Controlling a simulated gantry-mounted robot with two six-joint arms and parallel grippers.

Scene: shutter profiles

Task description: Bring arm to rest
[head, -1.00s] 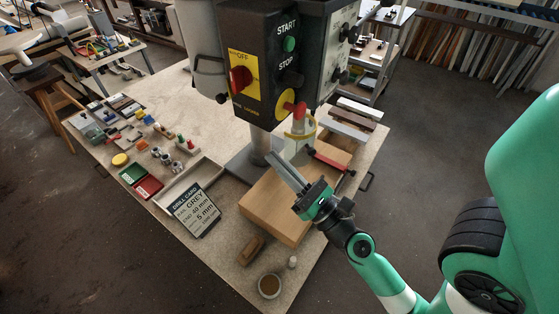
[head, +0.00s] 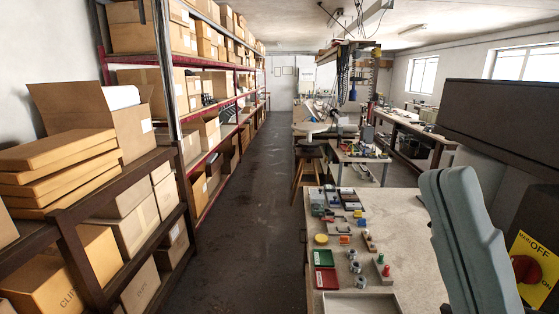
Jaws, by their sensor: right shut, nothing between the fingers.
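Neither of my grippers shows in the head view now, and I see no part of my arms that I am sure of. The workbench (head: 395,213) stands at the lower right. The drill press stands at the right edge, where its yellow OFF panel with a red knob (head: 526,268) shows. A grey-blue rounded housing (head: 465,235) stands upright beside that panel. The wooden block and the area around it where my right gripper was are out of view.
Small parts, a green box (head: 323,257), a red box (head: 326,278) and a tray (head: 362,300) lie on the bench. Shelves with cardboard boxes (head: 130,215) line the left. A clear floor aisle (head: 235,190) runs between shelves and bench. A wooden stool (head: 308,160) stands behind the bench.

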